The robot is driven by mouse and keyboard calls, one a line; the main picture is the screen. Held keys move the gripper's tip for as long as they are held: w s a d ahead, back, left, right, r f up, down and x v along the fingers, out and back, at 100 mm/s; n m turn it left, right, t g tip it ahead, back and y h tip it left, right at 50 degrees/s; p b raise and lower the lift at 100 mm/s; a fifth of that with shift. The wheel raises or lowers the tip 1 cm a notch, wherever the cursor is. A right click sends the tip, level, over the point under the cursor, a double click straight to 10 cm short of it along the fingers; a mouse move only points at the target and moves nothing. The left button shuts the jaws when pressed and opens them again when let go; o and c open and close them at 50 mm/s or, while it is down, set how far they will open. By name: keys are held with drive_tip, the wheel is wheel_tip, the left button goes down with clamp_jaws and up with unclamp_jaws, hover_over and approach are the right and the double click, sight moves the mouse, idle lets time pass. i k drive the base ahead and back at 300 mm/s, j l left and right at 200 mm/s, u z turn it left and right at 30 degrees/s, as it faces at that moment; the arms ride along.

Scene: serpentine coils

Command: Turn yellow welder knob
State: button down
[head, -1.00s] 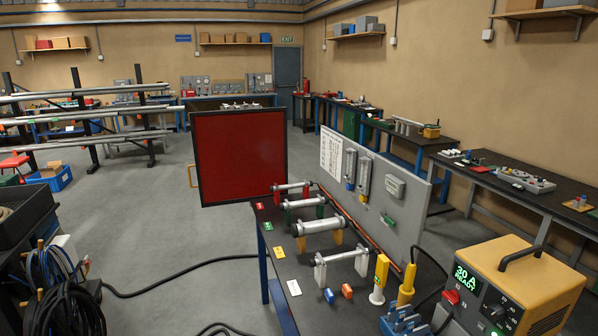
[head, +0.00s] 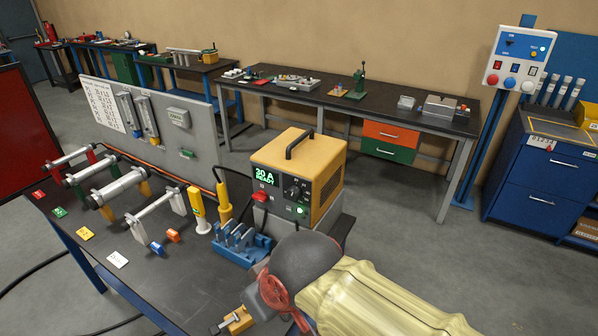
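A red part (head: 260,195) sits at the panel's left, and a green light (head: 301,210) glows below the knob.
A blue slotted holder (head: 240,245) and yellow-handled tools (head: 197,207) stand left of the welder. A dark grey dome with a red part (head: 273,290) and a cream bulky thing (head: 375,300) fill the near right. Floor (head: 400,230) beyond the welder is clear.

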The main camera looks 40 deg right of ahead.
sight(293, 193)
drive_tip(key=j+z, duration=0.15)
drive_tip(key=z, duration=0.3)
drive_tip(key=j+z, duration=0.25)
drive_tip(key=z, duration=0.15)
drive_tip(key=j+z, duration=0.2)
drive_tip(key=z, duration=0.25)
drive_tip(key=i, duration=0.05)
